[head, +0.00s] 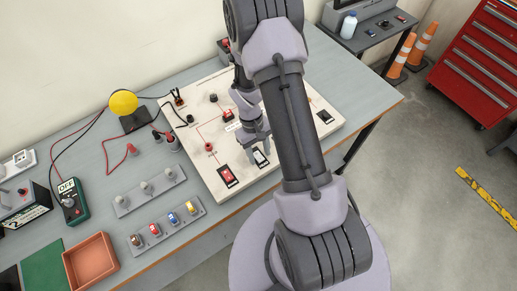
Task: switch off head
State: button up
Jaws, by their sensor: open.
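A cream switch board (205,140) lies on the workbench under my arm. A rocker switch with a red face (228,176) sits near its front edge. A second rocker with a pale face (260,157) is right of it, and a third dark rocker (325,117) is at the right end. My gripper (258,149) is open and points down just over or beside the pale-faced rocker; I cannot tell if it touches. The labels are too small to read, so I cannot tell which switch is the head one. My arm hides the middle right of the board.
Red leads and posts (209,147) stand on the board. A yellow dome lamp (123,103), a green multimeter (72,202), two grey racks (150,191) and an orange tray (91,262) are at left. A red tool cabinet (482,55) stands at right beyond open floor.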

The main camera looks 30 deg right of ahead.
jog(key=p+v, duration=0.3)
jog(key=v, duration=1.4)
jog(key=shift+r, duration=0.2)
jog(key=s+a+r+m+t+y+b, duration=0.1)
jog(key=s+a+r+m+t+b, duration=0.1)
jog(key=s+a+t+b, duration=0.2)
jog(key=s+a+r+m+t+y+b, duration=0.1)
jog(key=s+a+r+m+t+b, duration=0.1)
jog(key=s+a+b, duration=0.8)
jog(key=s+r+t+b, duration=0.1)
jog(key=t+b, duration=0.1)
jog(key=b, duration=0.2)
jog(key=shift+m+t, duration=0.4)
jog(key=shift+s+a+r, duration=0.1)
jog(key=shift+s, duration=0.1)
